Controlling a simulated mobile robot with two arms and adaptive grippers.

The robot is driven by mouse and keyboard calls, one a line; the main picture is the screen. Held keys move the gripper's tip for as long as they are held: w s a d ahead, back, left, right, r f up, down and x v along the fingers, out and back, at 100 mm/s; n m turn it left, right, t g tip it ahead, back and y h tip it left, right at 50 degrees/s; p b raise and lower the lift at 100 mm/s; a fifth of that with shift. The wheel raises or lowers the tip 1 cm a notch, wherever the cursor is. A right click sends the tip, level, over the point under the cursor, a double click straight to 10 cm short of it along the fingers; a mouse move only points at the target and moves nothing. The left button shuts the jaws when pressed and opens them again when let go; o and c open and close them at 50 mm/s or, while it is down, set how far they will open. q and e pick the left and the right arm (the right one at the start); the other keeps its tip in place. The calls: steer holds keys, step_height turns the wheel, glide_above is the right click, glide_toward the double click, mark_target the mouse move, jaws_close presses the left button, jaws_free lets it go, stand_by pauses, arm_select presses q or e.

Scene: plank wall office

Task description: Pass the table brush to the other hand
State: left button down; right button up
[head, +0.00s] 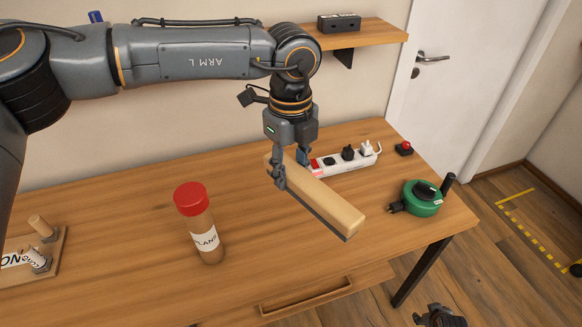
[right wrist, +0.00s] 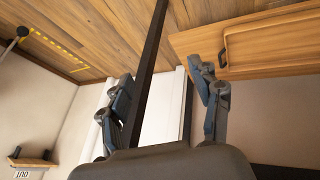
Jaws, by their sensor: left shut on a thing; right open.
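The table brush (head: 322,203) is a long pale wooden block with a dark strip along its lower edge. My left gripper (head: 291,172) points down in the head view and is shut on the brush near its far left end. The brush slants toward the lower right; I cannot tell how far it is above the table. My right gripper (head: 441,318) shows only in part at the bottom edge of the head view, below and to the right of the brush, beyond the table's front edge. In the right wrist view its fingers (right wrist: 163,105) are apart with nothing between them.
On the wooden table (head: 130,240) stand a red-capped jar (head: 203,228), a white power strip (head: 345,161), a green cable reel (head: 423,199) and a small red button (head: 404,148). A drawer (head: 310,296) fronts the table.

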steer(key=s+a+f+g+y, duration=0.1)
steer(key=s+a+f, duration=0.4)
steer(key=s, duration=0.5)
steer(key=s+a+f+g, duration=0.2)
steer(key=s+a+f, duration=0.3)
steer(key=s, duration=0.6)
steer(key=s+a+f+g+y, duration=0.1)
steer(key=s+a+f, duration=0.4)
steer(key=s+a, duration=0.4)
steer(key=shift+s+y, duration=0.3)
steer(key=shift+s, duration=0.8)
